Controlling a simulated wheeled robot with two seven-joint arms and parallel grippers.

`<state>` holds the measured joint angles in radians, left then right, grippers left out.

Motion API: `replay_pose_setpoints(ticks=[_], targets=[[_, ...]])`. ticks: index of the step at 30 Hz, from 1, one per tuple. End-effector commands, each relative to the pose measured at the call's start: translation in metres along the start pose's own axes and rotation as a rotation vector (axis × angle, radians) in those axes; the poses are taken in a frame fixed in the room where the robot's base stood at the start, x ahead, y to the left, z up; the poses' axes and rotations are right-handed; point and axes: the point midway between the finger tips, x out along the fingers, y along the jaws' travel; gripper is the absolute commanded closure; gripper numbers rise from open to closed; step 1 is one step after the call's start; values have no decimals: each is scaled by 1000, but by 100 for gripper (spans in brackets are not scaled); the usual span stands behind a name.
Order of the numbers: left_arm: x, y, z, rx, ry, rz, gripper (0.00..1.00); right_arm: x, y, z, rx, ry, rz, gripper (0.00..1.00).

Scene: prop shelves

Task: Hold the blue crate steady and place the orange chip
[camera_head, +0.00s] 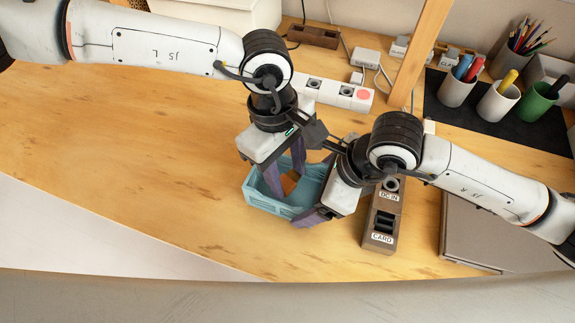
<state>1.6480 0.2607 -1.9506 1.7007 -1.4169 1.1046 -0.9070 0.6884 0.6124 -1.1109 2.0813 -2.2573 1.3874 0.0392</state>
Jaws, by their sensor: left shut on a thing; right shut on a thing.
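The light blue crate (262,202) stands on the wooden table in front of me. My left gripper (287,182) comes down from above, with its purple fingers reaching into the crate. A small orange-brown patch, apparently the orange chip (290,181), shows low between these fingers; it is mostly hidden, and I cannot make out its full shape. My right wrist hides part of that wall.
A brown block (380,222) labelled DC IN and CARD stands close right of the crate. A power strip (335,92) lies behind. Cups of pens (498,103) stand on a dark mat at the back right. The table's left part is clear.

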Motion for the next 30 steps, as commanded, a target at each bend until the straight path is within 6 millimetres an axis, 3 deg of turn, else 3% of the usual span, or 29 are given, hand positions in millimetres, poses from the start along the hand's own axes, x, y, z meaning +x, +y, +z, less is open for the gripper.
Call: replay_pose_setpoints(ticks=[9,18,19,22,30], targets=[[18,-1,-3,0,2,-4,80,0,0,0,-1,1,0,38],[22,-3,-5,-2,6,-8,80,-2,1,3,-5,-8,0,38],[22,-3,-5,-2,6,-8,55,-2,1,4,-5,-9,0,38],[22,-2,-5,-2,7,-8,39,-2,1,5,-6,-13,0,38],[20,-2,-5,-1,6,-6,37,-3,0,7,-6,-19,0,38]])
